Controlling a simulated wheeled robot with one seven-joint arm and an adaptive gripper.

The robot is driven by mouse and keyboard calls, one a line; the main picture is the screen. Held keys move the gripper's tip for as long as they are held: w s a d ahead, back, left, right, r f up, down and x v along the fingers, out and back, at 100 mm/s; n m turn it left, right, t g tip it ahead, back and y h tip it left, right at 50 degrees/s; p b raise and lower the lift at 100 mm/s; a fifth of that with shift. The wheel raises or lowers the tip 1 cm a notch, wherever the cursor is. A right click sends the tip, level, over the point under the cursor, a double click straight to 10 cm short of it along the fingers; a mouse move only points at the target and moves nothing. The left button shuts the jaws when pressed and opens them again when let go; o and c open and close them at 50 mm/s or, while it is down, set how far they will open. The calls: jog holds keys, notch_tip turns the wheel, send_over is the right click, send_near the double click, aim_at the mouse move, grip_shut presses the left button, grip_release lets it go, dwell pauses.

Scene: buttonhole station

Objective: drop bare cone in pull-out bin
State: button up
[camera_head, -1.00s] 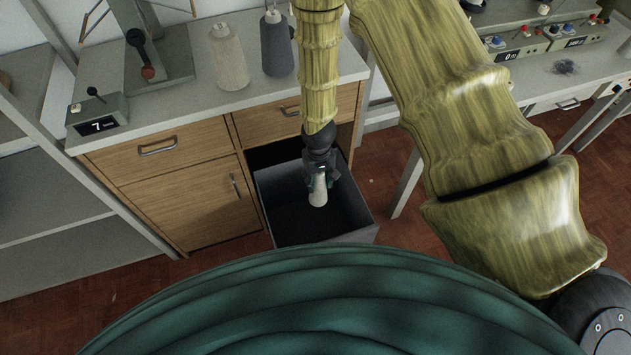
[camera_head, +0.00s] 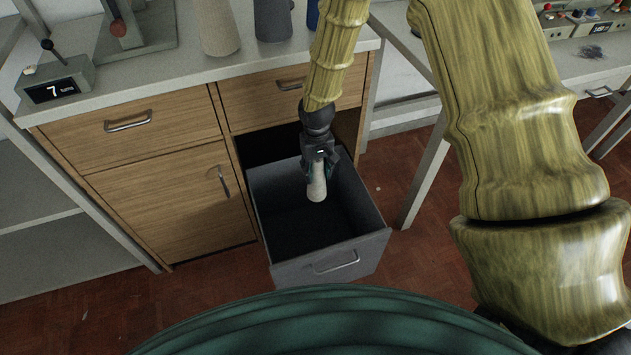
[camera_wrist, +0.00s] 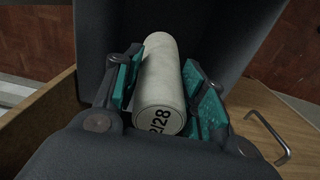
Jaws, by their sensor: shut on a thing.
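A pale, bare cone (camera_head: 317,189) hangs from my gripper (camera_head: 318,168) over the open pull-out bin (camera_head: 380,243). My gripper is shut on the cone. In the wrist view the cone (camera_wrist: 162,85) lies between the two teal pads of my gripper (camera_wrist: 168,92), its printed end marked "2/28" toward the camera. The bin is dark grey, pulled out from under a drawer, with a handle on its front. Its inside looks dark and empty. In the head view the cone's lower end appears near or just below the rim level; the exact height is hard to tell.
A wooden cabinet (camera_head: 165,195) with a grey worktop (camera_head: 185,75) stands behind and left of the bin. A beige cone (camera_head: 219,28) and a dark grey cone (camera_head: 272,20) stand on the worktop. A table leg (camera_head: 424,175) is right of the bin. Red floor is clear around its front.

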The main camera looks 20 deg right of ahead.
aim_at(317, 191)
jog(key=shift+w+d+f+b, duration=0.1)
jog(key=shift+w+f+b, duration=0.45)
jog(key=shift+b, duration=0.7)
jog(key=shift+w+f+b, duration=0.25)
jog(key=shift+f+b, duration=0.5)
jog(key=shift+b, duration=0.45)
jog(key=shift+w, duration=0.1)
jog(key=shift+f+b, duration=0.1)
jog(key=shift+b, duration=0.2)
notch_tip(317, 191, down, 6)
jog(key=b, duration=0.6)
jog(key=shift+r, duration=0.2)
